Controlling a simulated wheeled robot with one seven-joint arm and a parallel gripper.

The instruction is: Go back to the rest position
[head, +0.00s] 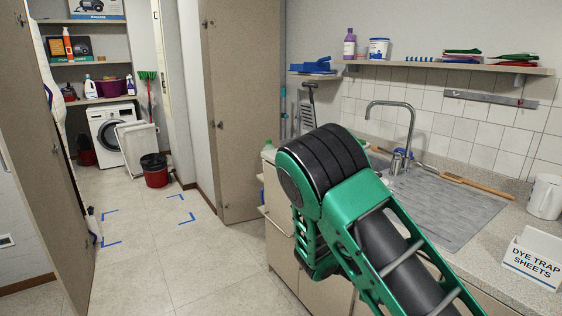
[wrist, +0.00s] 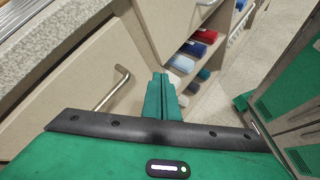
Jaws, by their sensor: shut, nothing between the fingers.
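In the head view my green and black arm rises from the lower right and bends down in front of the counter; its end is hidden there. In the wrist view my gripper (wrist: 161,88) is shut, its green fingers together with nothing between them. It points down past the beige cabinet front, beside a metal bar handle (wrist: 112,88). Folded cloths (wrist: 195,48) in red, blue and white lie in an open compartment beyond the fingertips.
The counter (head: 393,160) with a steel sink (head: 465,208) runs along the right, close to my arm. A white box (head: 532,258) stands on it. A tall open door (head: 243,110) stands behind. Tiled floor (head: 150,255) is clear at left, with blue corner marks. A red bin (head: 156,178) stands farther back.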

